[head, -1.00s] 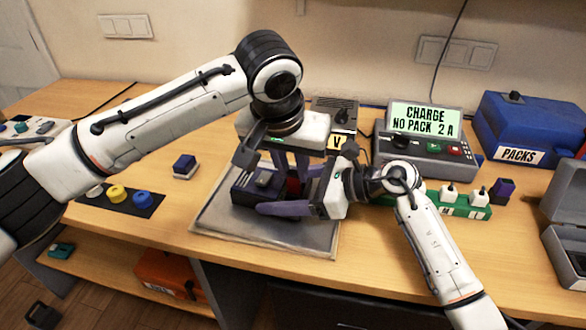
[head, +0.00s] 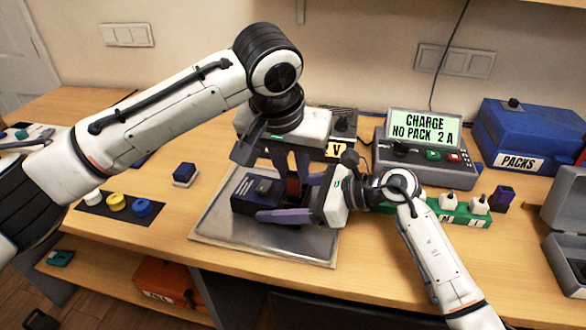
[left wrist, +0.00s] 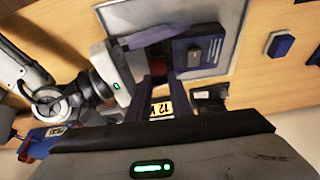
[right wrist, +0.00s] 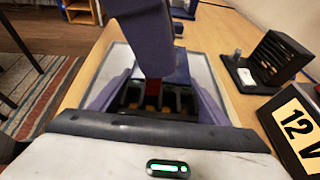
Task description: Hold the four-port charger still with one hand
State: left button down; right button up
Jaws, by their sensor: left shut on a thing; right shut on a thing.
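The four-port charger (head: 256,192), a dark box with a purple-blue body, sits on a grey mat (head: 215,232). My right gripper (head: 277,201) comes in from the right with its purple fingers along both sides of the charger, shut on it. Its dark slots (right wrist: 152,102) show between these fingers in the right wrist view. My left gripper (head: 292,176) is above, pointing down at the charger's right part. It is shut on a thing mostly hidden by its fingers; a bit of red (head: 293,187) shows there. The charger also shows in the left wrist view (left wrist: 196,50).
A grey unit (head: 425,165) with a screen reading "CHARGE NO PACK 2 A" stands behind. A green strip (head: 455,212) with white plugs is right of my right gripper. A blue packs box (head: 530,125), a small blue block (head: 185,172) and colored knobs (head: 117,202) surround the mat.

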pick_arm(q)
jog(key=shift+r, duration=0.1)
notch_tip(320, 180, up, 4)
jog(key=shift+f, duration=0.1)
pick_arm(e)
jog(key=o, duration=1.3)
jog(key=shift+o, duration=0.2)
